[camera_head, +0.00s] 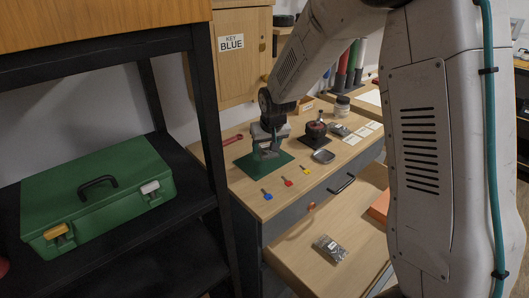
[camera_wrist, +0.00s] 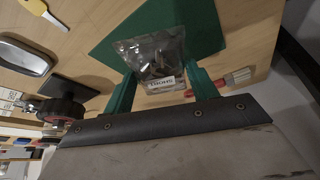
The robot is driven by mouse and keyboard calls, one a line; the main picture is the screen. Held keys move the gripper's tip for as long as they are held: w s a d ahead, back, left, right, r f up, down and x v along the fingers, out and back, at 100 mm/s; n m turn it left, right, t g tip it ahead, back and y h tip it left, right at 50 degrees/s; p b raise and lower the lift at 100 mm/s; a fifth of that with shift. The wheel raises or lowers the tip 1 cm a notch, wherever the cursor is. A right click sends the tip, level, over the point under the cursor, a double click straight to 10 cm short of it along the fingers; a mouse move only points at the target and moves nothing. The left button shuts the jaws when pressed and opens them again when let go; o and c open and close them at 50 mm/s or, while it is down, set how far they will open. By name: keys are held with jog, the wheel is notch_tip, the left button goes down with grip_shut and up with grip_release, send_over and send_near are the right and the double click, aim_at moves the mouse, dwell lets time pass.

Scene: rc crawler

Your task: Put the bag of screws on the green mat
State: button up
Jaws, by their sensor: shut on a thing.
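My gripper (camera_head: 267,150) is low over the green mat (camera_head: 243,166) on the workbench. In the wrist view its two teal fingers (camera_wrist: 162,82) are shut on a clear plastic bag of small metal parts (camera_wrist: 150,50) with a white label. The bag lies over the green mat (camera_wrist: 205,28) in that view. I cannot tell whether it touches the mat. In the head view my gripper mostly hides the held bag.
Blue (camera_head: 267,194), red (camera_head: 287,182) and yellow (camera_head: 305,169) keys lie in front of the mat. A metal dish (camera_head: 323,155) and a round dark-and-red device (camera_head: 315,130) stand right of it. A red-handled tool (camera_wrist: 237,78) lies beside the mat. A green toolbox (camera_head: 95,190) sits on the black shelf.

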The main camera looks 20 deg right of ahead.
aim_at(265, 151)
jog(key=shift+w+a+f, duration=0.1)
jog(key=shift+w, duration=0.7)
jog(key=shift+f, duration=1.7)
jog(key=shift+f, duration=0.15)
jog(key=o, duration=1)
